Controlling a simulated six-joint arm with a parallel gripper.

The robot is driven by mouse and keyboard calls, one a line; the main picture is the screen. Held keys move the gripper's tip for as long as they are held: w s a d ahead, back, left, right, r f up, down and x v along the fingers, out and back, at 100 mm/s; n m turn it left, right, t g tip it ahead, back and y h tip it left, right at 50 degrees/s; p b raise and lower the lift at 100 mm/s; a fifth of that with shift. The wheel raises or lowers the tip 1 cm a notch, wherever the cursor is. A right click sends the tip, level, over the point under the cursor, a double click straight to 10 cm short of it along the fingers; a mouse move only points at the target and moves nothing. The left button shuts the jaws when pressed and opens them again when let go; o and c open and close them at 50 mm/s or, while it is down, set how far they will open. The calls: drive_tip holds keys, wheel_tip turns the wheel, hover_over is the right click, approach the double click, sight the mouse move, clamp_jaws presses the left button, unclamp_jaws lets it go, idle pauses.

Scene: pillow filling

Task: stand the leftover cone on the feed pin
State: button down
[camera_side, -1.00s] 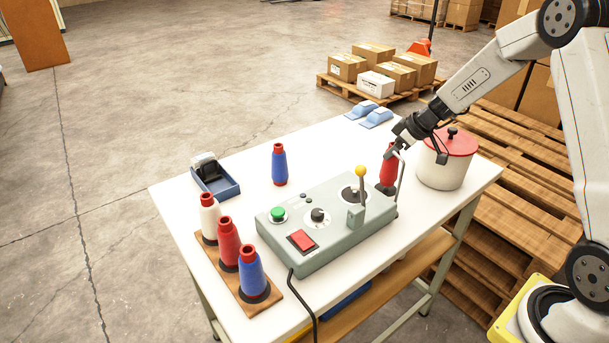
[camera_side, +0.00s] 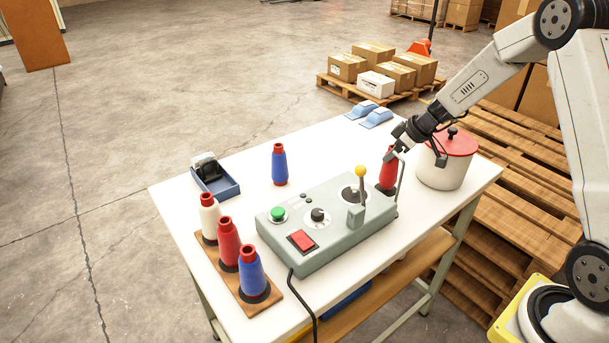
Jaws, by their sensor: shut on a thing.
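A red cone (camera_side: 387,176) is upright behind the right end of the grey control box. My gripper (camera_side: 394,154) is shut on its top from above. The cone's foot is partly hidden by the box, so I cannot tell whether it touches the table. A bent metal rod (camera_side: 400,183) rises just right of the cone. I cannot make out the feed pin. A blue cone (camera_side: 279,166) stands alone on the white table (camera_side: 325,152). White (camera_side: 209,217), red (camera_side: 228,245) and blue (camera_side: 252,274) cones stand on a wooden board (camera_side: 270,302) at the front left.
The grey control box (camera_side: 325,258) has a yellow-knobbed lever (camera_side: 361,172) close to the held cone. A white pot (camera_side: 441,173) with a red lid stands to the right. A blue tray (camera_side: 215,185) sits at the left edge, light blue items (camera_side: 376,118) at the back.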

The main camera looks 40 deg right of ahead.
drive_tip(key=shift+f, duration=0.7)
idle(0.6)
drive_tip(key=shift+c, duration=0.5)
unclamp_jaws()
drive_tip(key=shift+r, duration=0.15)
drive_tip(key=shift+r, duration=4.9)
drive_tip(key=shift+a, duration=0.1)
